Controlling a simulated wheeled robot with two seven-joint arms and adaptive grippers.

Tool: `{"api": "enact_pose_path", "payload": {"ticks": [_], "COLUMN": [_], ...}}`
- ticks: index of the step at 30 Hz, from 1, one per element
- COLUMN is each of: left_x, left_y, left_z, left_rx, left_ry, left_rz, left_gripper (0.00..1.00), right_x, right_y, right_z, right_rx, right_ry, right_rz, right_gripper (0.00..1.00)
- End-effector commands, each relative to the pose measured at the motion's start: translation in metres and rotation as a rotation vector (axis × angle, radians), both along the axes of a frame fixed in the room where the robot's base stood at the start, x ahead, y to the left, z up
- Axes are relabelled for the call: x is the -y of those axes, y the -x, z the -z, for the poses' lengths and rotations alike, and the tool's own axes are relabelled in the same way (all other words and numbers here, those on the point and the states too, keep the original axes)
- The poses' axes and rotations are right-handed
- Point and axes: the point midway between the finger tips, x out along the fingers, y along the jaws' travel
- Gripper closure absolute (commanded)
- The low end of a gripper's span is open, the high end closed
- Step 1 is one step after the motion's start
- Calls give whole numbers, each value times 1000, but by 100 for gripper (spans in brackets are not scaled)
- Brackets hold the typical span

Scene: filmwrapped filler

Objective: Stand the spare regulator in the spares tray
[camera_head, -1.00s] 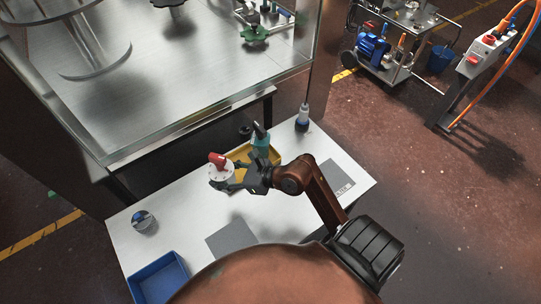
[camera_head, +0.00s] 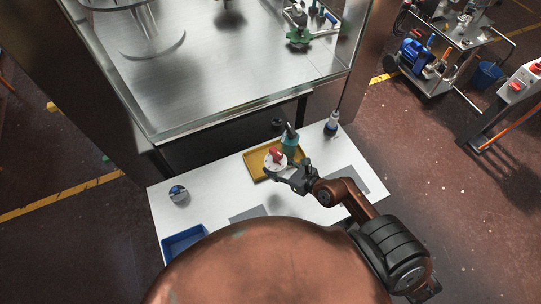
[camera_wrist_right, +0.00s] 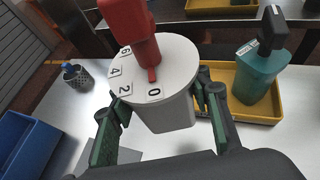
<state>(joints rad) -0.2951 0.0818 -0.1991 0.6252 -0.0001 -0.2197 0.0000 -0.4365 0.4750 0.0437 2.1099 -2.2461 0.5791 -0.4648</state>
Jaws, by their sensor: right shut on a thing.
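The regulator is a pale body with a round white dial (camera_wrist_right: 180,70), marked with numbers, and a red knob (camera_wrist_right: 132,32). My right gripper (camera_wrist_right: 160,100) is shut on it, one finger on each side. The dial faces up and the body is roughly upright. In the head view the regulator (camera_head: 268,163) shows over the front part of the yellow tray (camera_head: 255,175); whether it touches the tray cannot be told. A teal unit with a dark top (camera_head: 290,143) stands in the tray at the right. My left gripper is not in view.
A blue bin (camera_head: 183,242) sits at the table's front left. A small round holder (camera_head: 178,194) stands at the left. A bottle-like item (camera_head: 332,124) stands at the back right. Grey mats lie on the white table. A glass-sided bench (camera_head: 200,80) rises behind.

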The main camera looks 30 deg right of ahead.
Motion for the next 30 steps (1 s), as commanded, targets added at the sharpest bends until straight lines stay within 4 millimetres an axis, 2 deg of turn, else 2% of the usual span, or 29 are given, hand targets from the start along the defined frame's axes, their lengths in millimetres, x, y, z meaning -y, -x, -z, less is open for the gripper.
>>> {"api": "enact_pose_path", "payload": {"ticks": [12,15,19,30], "left_x": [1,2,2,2], "left_y": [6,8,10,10], "left_z": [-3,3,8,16], "left_rx": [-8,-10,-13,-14], "left_ry": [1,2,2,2], "left_rz": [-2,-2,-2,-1], "left_gripper": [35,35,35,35], "right_x": [5,6,6,8], "right_y": [-89,-103,-118,-137], "right_z": [35,56,76,97], "right_rx": [8,5,5,6], "right_ry": [2,3,1,2], "right_rz": [-1,-1,-1,-1], "right_gripper": [100,100,100,100]}}
